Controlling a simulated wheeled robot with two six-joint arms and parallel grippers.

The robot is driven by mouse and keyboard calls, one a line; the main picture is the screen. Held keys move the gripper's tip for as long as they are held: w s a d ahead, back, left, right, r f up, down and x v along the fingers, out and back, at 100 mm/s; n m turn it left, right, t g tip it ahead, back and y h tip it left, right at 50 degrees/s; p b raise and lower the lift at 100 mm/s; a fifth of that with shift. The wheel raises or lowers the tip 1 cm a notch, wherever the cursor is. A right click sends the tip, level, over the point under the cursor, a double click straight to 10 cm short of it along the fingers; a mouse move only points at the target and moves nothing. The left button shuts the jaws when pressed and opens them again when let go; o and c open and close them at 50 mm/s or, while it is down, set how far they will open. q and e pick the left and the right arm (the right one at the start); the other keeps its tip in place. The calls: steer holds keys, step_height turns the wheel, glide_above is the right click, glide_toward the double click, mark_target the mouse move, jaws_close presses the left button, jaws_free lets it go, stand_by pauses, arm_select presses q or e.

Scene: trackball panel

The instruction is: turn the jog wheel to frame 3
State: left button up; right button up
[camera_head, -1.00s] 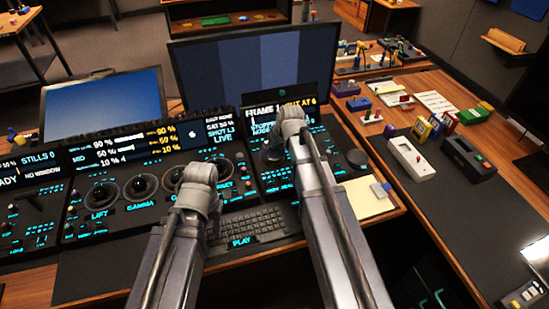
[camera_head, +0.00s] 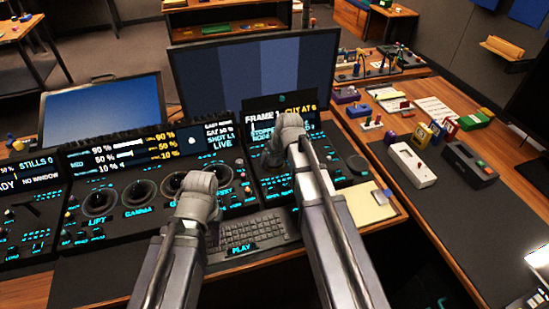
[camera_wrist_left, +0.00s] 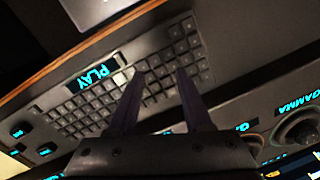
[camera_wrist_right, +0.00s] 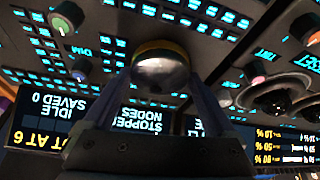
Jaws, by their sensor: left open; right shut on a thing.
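The jog wheel (camera_wrist_right: 162,68) is a round grey knob with a yellowish ring on the dark panel. In the right wrist view it sits between the fingertips of my right gripper (camera_wrist_right: 165,82), which is shut on it. In the head view my right gripper (camera_head: 285,135) hides most of the wheel. The panel display (camera_head: 262,117) above it reads FRAME 1, CUT AT 6 and STOPPED. My left gripper (camera_wrist_left: 158,82) is open and empty above the keyboard (camera_wrist_left: 115,95); in the head view its wrist hides its fingertips.
A PLAY key (camera_head: 241,250) lies at the keyboard's front. Trackballs (camera_head: 100,201) and small knobs fill the panel to the left. A yellow notepad (camera_head: 368,204) lies at the right. A large monitor (camera_head: 255,75) stands behind. Boxes and devices (camera_head: 411,165) occupy the right-hand table.

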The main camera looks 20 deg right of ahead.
steer(key=shift+m, duration=0.4)
steer(key=m+h, duration=0.2)
steer(key=m, duration=0.3)
steer(key=shift+a+m, duration=0.15)
steer(key=shift+m, duration=0.15)
steer(key=m+g+h, duration=0.1)
steer(key=m+h, duration=0.1)
steer(key=m, duration=0.3)
steer(key=shift+m, duration=0.3)
steer(key=o, duration=1)
steer(key=shift+o, duration=0.2)
arm_select(q)
steer(key=shift+r, duration=0.1)
arm_select(e)
steer(key=shift+r, duration=0.1)
